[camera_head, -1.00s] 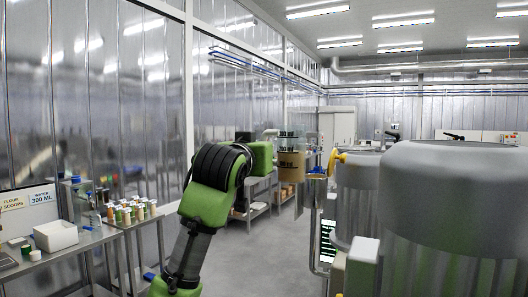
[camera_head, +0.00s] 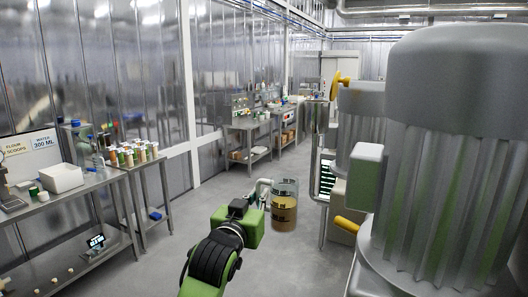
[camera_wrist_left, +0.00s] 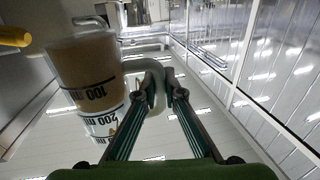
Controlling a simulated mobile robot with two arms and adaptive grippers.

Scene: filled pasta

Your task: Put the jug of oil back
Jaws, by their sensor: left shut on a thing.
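The jug of oil (camera_head: 284,208) is a clear measuring jug with amber liquid and dark markings. It hangs in the air above the floor in the middle of the head view. My left gripper (camera_head: 264,190) is shut on its pale handle, at the jug's left side. In the left wrist view the jug (camera_wrist_left: 88,75) is at the left, with "100 ml" and "200 ml" marks, and the gripper fingers (camera_wrist_left: 160,88) close around the handle. My right gripper is not in view.
Steel tables with a white box (camera_head: 61,178) and several small bottles (camera_head: 134,154) stand along the left wall. A large ribbed grey machine (camera_head: 440,190) fills the right. Another steel table (camera_head: 248,123) stands farther back. The floor (camera_head: 225,185) between is clear.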

